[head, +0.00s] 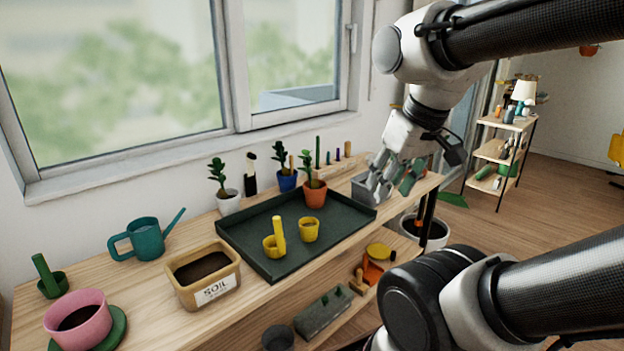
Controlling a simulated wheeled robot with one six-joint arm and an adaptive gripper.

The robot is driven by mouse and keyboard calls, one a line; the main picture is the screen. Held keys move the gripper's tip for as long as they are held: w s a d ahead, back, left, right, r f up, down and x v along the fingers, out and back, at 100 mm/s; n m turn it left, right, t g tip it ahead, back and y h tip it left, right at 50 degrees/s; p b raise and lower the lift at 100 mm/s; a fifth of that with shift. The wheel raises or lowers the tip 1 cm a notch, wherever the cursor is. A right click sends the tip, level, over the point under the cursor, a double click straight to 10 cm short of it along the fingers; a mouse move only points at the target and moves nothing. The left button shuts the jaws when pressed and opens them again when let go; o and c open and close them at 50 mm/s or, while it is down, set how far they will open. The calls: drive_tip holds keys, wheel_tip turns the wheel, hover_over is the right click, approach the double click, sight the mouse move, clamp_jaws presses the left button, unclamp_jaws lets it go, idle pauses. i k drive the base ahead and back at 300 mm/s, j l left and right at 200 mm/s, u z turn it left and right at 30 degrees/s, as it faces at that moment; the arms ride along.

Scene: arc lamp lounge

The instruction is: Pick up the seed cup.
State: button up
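A small yellow cup (308,230) stands upright in the dark green tray (258,262) on the wooden bench. It seems to hold something, too small to make out. Left of it in the tray is another yellow cup-like thing (274,246) with a tall yellow upright part, like a scoop. I cannot tell for certain which is the seed cup; the plain cup looks most like one. My gripper (388,190) points down over the bench's far right end, by a grey bin (362,191). Its fingers look apart, with nothing visibly held. It is well right of both yellow things.
Potted plants in white (229,203), blue (287,181) and terracotta (315,196) pots stand around the tray's far side. A soil box (208,294), teal watering can (147,240) and pink pot (78,320) stand left. The window wall rises behind the bench. A lower shelf holds tools.

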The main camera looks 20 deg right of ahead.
sight(309, 230)
drive_tip(key=k+j+u, duration=0.1)
drive_tip(key=u, duration=1)
drive_tip(key=z, duration=1.4)
drive_tip(key=k+j+z, duration=0.3)
drive_tip(key=j, duration=0.3)
drive_tip(key=k, duration=0.1)
